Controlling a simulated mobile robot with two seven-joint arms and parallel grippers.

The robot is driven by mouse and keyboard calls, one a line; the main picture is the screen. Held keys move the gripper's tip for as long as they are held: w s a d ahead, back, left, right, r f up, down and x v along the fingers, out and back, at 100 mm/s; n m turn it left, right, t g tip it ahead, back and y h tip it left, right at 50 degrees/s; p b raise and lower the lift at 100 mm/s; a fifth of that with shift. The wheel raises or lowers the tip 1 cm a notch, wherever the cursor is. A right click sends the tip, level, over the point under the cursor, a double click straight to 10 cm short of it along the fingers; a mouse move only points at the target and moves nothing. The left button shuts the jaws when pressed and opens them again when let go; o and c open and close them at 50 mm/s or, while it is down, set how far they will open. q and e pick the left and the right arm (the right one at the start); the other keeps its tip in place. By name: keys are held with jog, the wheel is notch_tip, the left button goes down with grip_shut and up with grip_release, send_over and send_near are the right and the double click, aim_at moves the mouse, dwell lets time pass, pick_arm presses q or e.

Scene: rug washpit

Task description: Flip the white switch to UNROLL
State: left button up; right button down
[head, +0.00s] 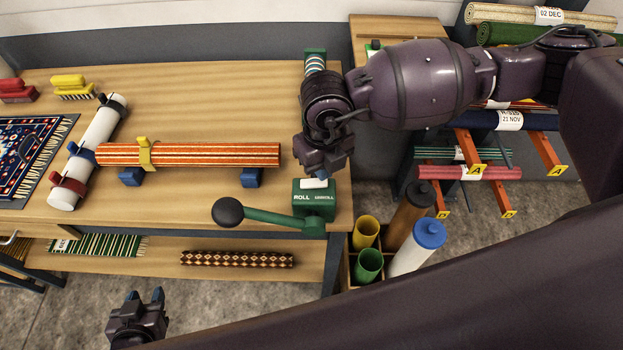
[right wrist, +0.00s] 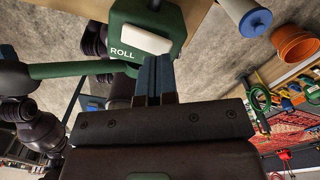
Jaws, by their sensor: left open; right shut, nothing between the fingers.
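The white switch (head: 314,184) sits on top of a green box (head: 315,203) at the table's front right corner. The box front reads ROLL on the left and UNROLL on the right. My right gripper (head: 320,174) is shut and empty, pointing down just above the switch. In the right wrist view, the white switch (right wrist: 147,39) lies just beyond the blue fingertips (right wrist: 155,60), which hide the UNROLL label. I cannot tell whether they touch it, or which way it is tipped. My left gripper (head: 143,298) is open and empty, low in front of the table.
A green crank with a black knob (head: 228,212) extends left from the box. An orange striped roll (head: 200,155) lies on blue supports, left of the switch. A bin with yellow, green, brown and white tubes (head: 415,250) stands on the floor to the right.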

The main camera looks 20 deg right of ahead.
jog(key=shift+f+b, duration=0.3)
jog(key=shift+f, duration=0.1)
dwell(0.4)
jog(key=shift+f+b, duration=0.45)
jog(key=shift+f, duration=0.2)
dwell(0.5)
jog(key=shift+f, duration=0.35)
dwell(0.4)
jog(key=shift+r, duration=0.65)
jog(key=shift+r+p, duration=0.65)
jog(key=shift+r, duration=0.2)
jog(key=shift+r+p, duration=0.6)
jog(key=shift+r, duration=0.45)
jog(key=shift+r+p, duration=0.4)
jog(key=shift+r, duration=0.55)
